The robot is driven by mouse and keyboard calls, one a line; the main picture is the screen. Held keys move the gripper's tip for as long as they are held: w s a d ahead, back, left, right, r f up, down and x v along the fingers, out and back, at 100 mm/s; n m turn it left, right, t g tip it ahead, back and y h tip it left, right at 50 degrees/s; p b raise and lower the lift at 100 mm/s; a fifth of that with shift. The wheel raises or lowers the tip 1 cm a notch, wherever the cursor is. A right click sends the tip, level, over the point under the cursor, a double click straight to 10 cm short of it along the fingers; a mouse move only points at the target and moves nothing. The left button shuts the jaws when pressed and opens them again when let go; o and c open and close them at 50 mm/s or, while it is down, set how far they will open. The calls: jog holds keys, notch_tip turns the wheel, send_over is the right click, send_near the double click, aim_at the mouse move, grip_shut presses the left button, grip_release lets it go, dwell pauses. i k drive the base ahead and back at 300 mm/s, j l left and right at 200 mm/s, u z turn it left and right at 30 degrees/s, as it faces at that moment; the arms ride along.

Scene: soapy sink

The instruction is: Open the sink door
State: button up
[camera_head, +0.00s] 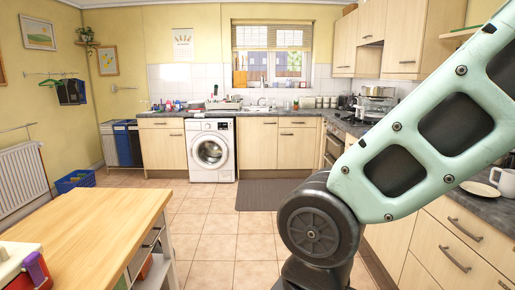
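The sink area (262,107) is on the far counter below the window, small in the head view. Pale wood cabinet fronts stand under it. The front (256,148) just right of the washing machine appears shut, with a dark handle near its top right. Another front (297,150) to its right also appears shut, with a drawer front above it. I cannot tell for certain which one is the sink door. My gripper is out of view. Only my mint-green arm link and dark joint show, at the right, far in front of the cabinets.
A white washing machine (210,150) stands left of the sink cabinets. A grey mat (266,194) lies on the tiled floor before them. A wooden table (85,232) is at near left. Drawers (450,240) line the right. Open floor (215,225) lies between.

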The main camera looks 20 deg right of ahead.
aim_at(259, 136)
jog(key=i+l+z, duration=0.2)
jog(key=i, duration=0.15)
jog(key=i+z, duration=0.2)
jog(key=i, duration=0.15)
jog(key=i+z, duration=0.15)
jog(key=i, duration=3.85)
jog(key=i+l+u, duration=0.1)
jog(key=i+u, duration=0.15)
jog(key=i, duration=0.35)
jog(key=i+l+u, duration=0.25)
jog(key=i, duration=0.35)
jog(key=i+l+u, duration=0.25)
jog(key=i, duration=0.3)
jog(key=i+l+u, duration=0.25)
jog(key=i+l, duration=0.25)
